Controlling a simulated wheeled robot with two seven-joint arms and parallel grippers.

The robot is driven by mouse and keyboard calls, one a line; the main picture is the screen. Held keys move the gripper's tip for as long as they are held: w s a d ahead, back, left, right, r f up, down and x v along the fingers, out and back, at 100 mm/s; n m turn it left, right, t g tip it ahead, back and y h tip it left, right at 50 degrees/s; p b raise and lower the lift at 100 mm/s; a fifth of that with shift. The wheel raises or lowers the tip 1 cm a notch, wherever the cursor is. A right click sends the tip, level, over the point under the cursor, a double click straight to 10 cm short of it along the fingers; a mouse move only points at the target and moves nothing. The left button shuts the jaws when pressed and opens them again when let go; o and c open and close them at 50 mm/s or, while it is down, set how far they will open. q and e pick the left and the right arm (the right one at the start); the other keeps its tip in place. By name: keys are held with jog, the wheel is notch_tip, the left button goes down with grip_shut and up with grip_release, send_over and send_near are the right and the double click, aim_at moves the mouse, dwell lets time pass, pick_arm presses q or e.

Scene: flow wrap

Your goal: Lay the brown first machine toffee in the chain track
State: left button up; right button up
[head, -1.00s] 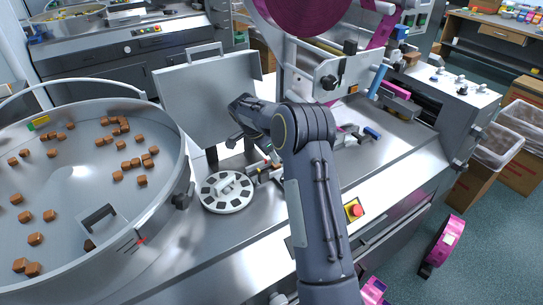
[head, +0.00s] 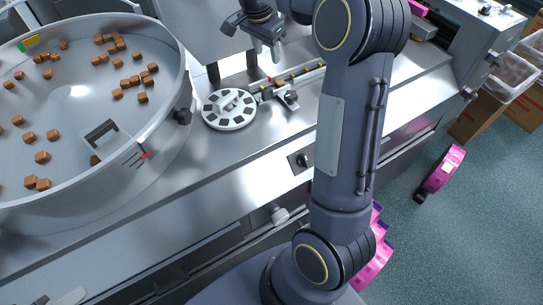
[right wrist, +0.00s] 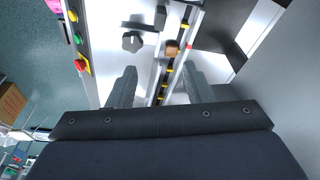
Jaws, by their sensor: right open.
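A brown toffee (head: 279,83) sits at the near end of the narrow chain track (head: 306,71), just right of the white slotted disc (head: 229,109). The right wrist view also shows the toffee (right wrist: 172,48) on the line of the yellow-marked track (right wrist: 166,77), ahead of the fingertips. My right gripper (head: 254,38) is open and empty, above and behind the track. In the right wrist view its fingers (right wrist: 159,86) stand on both sides of the track, apart from the toffee. My left gripper is not in view.
A big round steel bowl (head: 176,70) with several loose brown toffees fills the left. A black knob on a small bracket (head: 291,98) stands close beside the track. The steel table front (head: 220,165) is clear. My right arm covers the middle right.

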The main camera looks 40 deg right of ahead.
jog(key=s+a+f+n+t+y, duration=0.2)
jog(key=s+a+n+y, duration=0.1)
jog(key=s+a+n, duration=0.4)
jog(key=s+a+f+n+t+y, duration=0.1)
jog(key=s+a+n+t+y, duration=0.2)
jog(key=s+a+n, duration=0.4)
jog(key=s+a, duration=0.3)
jog(key=s, duration=0.4)
jog(key=s+a, duration=0.3)
jog(key=s, duration=0.4)
jog(key=shift+s+f, duration=0.2)
jog(key=shift+f, duration=0.15)
